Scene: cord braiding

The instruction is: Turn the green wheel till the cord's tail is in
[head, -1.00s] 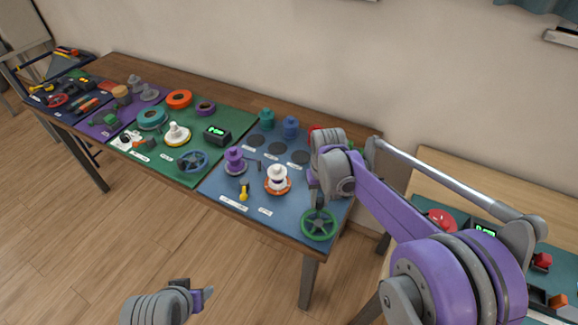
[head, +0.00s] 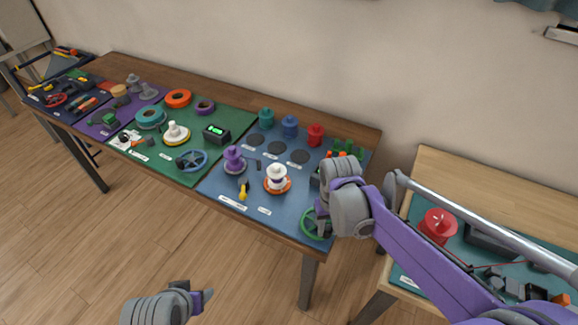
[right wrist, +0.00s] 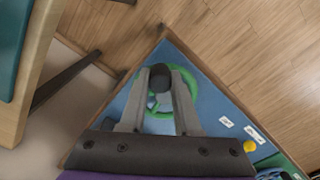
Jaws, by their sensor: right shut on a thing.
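The green wheel (head: 312,224) sits at the front right corner of the blue mat, partly hidden by my right arm in the head view. In the right wrist view the green wheel (right wrist: 150,104) lies between and below my fingers. My right gripper (right wrist: 165,80) is shut on the wheel's dark handle knob (right wrist: 160,77). In the head view my right gripper (head: 322,215) is at the wheel's right side. My left gripper (head: 203,297) hangs low over the floor, away from the table; its jaw state is unclear. I cannot make out the cord's tail at the wheel.
On the blue mat stand a white-topped spool on an orange base (head: 277,179), a purple spool (head: 234,160) and a yellow-handled tool (head: 243,191). Teal, blue and red (head: 315,135) spools stand behind. A second table (head: 505,185) at right holds a large red spool (head: 438,226).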

